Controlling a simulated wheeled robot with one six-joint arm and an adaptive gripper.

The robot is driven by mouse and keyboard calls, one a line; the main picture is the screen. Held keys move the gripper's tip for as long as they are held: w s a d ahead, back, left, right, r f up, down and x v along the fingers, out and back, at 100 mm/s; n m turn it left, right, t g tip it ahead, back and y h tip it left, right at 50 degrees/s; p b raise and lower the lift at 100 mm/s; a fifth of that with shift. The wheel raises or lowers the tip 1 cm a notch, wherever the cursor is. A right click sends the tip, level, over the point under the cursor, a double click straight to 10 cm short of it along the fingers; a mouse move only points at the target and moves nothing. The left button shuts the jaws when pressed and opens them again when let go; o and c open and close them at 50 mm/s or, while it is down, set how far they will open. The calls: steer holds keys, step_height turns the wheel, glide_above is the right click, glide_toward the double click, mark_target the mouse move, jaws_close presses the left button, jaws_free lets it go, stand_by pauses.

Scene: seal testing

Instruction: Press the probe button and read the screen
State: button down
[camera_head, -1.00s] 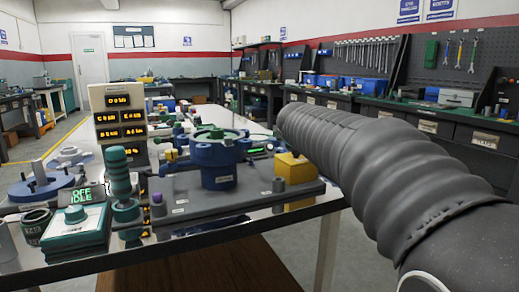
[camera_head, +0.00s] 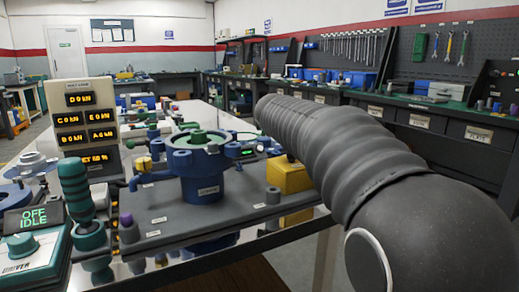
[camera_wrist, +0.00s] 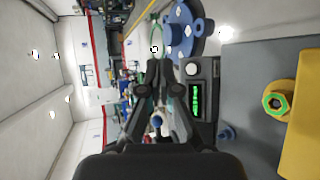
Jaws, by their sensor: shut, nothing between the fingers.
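A small dark unit with a lit green screen (camera_wrist: 196,98) and a pale round button (camera_wrist: 191,69) shows in the wrist view, right beside my gripper. The screen text is too small to read. In the head view, a small green display (camera_head: 247,152) shows behind the blue flanged housing (camera_head: 203,172); its button cannot be made out. My gripper (camera_wrist: 160,70) is shut and empty in the wrist view. Its tips appear left of the button; whether they touch the unit cannot be told. In the head view my arm hides the gripper.
A green driver box (camera_head: 30,262) reads "OFF IDLE" at the left, near a green-handled tool (camera_head: 75,190). A panel of amber displays (camera_head: 90,120) stands behind. A yellow block (camera_head: 290,176) sits beside the housing on the grey plate (camera_head: 160,222). Benches line the back and right.

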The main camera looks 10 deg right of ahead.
mark_target(260, 148)
steer(key=w+f+b, duration=0.1)
steer(key=w+f, duration=0.1)
steer(key=w+a+f+b, duration=0.1)
steer(key=f+b, duration=0.1)
steer(key=shift+w+f, duration=0.35)
steer(key=shift+f, duration=0.05)
steer(key=shift+w+a+f+b, duration=0.3)
steer(key=shift+w+f+b, duration=0.45)
steer(key=shift+w+f, duration=0.15)
steer(key=shift+w, duration=0.1)
stand_by(0.6)
steer(key=shift+w+a+f, duration=0.1)
steer(key=shift+w+f, duration=0.1)
steer(key=shift+f, duration=0.05)
steer(key=shift+w+f+b, duration=0.25)
steer(key=shift+f+b, duration=0.05)
stand_by(0.8)
steer(key=shift+s+r, duration=0.1)
steer(key=shift+r, duration=0.05)
steer(key=shift+s+r+p, duration=0.4)
steer(key=shift+r, duration=0.05)
stand_by(0.5)
